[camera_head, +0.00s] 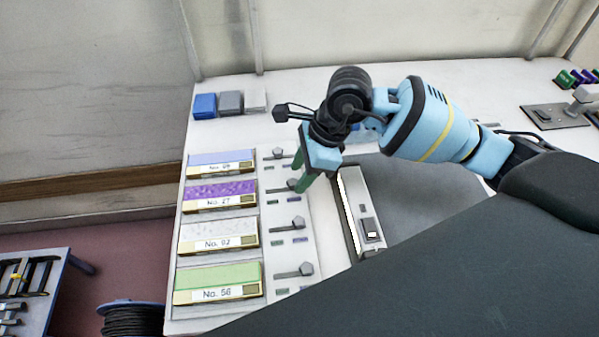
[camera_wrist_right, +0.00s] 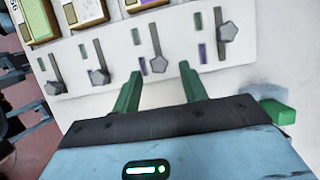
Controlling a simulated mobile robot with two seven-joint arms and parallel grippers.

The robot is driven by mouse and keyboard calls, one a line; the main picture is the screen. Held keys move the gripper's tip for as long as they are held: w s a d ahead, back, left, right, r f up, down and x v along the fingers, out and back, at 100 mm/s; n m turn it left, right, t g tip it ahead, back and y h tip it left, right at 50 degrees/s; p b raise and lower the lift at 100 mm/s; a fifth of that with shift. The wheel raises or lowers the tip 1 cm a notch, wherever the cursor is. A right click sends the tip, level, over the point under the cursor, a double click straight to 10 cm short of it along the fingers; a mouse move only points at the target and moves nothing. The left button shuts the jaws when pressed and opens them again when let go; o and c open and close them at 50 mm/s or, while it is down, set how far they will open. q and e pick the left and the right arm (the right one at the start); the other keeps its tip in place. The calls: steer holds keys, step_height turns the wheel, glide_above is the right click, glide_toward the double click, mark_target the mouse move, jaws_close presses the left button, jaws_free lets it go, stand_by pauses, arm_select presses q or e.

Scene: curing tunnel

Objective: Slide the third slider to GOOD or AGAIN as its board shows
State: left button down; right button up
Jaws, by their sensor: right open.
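Boards numbered 56, 92, 27 and one that seems 29 form a column at the left of the white bench. Each has a slider on its right. The purple speckled No. 27 board (camera_head: 220,195) is third from the near end; its slider knob (camera_head: 291,184) stands at the slot end away from the board. In the wrist view this grey knob (camera_wrist_right: 157,64) shows between the fingertips. My right gripper (camera_head: 299,173) is open, its green fingers (camera_wrist_right: 159,78) straddling the knob; contact cannot be told. The third board from the far end is the white No. 92 (camera_head: 218,235). My left gripper is not in view.
Neighbouring slider knobs, No. 92's (camera_head: 298,222) and the far one (camera_head: 278,153), stand close by. A grey device with a switch (camera_head: 370,229) lies right of the sliders. Blue, grey and white blocks (camera_head: 204,105) stand at the back left.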

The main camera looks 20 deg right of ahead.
steer(key=v, duration=0.6)
steer(key=shift+d+r, duration=0.2)
steer(key=shift+s, duration=0.1)
